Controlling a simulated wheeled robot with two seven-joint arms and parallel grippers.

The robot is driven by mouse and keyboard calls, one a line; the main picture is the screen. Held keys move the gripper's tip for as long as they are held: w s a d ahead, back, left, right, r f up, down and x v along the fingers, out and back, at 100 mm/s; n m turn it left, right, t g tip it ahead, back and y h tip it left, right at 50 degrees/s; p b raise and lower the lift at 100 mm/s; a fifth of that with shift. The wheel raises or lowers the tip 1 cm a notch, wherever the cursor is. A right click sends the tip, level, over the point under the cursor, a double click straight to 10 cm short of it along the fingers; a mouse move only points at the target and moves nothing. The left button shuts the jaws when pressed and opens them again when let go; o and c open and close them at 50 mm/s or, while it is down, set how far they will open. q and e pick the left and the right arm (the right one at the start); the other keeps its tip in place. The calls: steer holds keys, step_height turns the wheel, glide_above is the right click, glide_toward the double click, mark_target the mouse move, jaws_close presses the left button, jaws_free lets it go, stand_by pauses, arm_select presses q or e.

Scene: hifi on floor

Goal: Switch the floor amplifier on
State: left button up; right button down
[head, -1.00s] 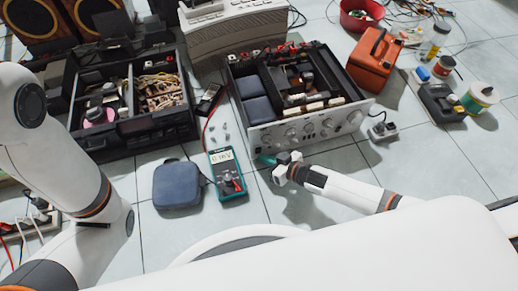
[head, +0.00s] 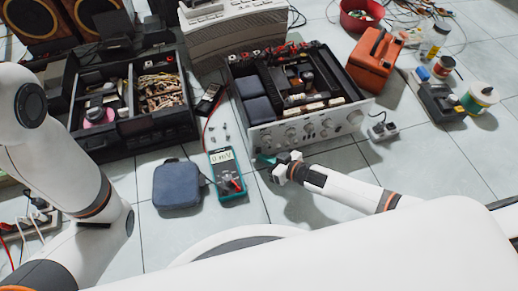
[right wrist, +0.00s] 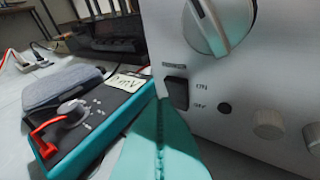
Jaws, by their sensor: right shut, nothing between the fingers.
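The floor amplifier (head: 305,125) has a silver front panel with knobs and an open top. In the right wrist view, its black rocker switch (right wrist: 176,88) sits under a large silver knob (right wrist: 216,22), beside ON and OFF marks. A small round indicator (right wrist: 225,108) to its right looks dark. My right gripper (head: 264,159) is at the left end of the panel. In its wrist view, the teal fingers (right wrist: 160,104) are shut and empty, their tips at the switch's lower left edge. I cannot tell whether they touch it. My left gripper is out of view.
A teal multimeter (head: 228,174) and a blue pouch (head: 178,185) lie left of my right gripper. An opened black unit (head: 130,135) stands further left. An orange toolbox (head: 376,60) and a small grey box (head: 383,131) are to the right.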

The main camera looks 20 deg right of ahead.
steer(key=shift+w, duration=0.35)
steer(key=shift+w+r, duration=0.1)
steer(key=shift+w, duration=0.15)
stand_by(0.5)
steer(key=shift+s, duration=0.1)
steer(key=shift+s+p, duration=0.4)
steer(key=shift+p, duration=0.05)
steer(key=shift+s, duration=0.2)
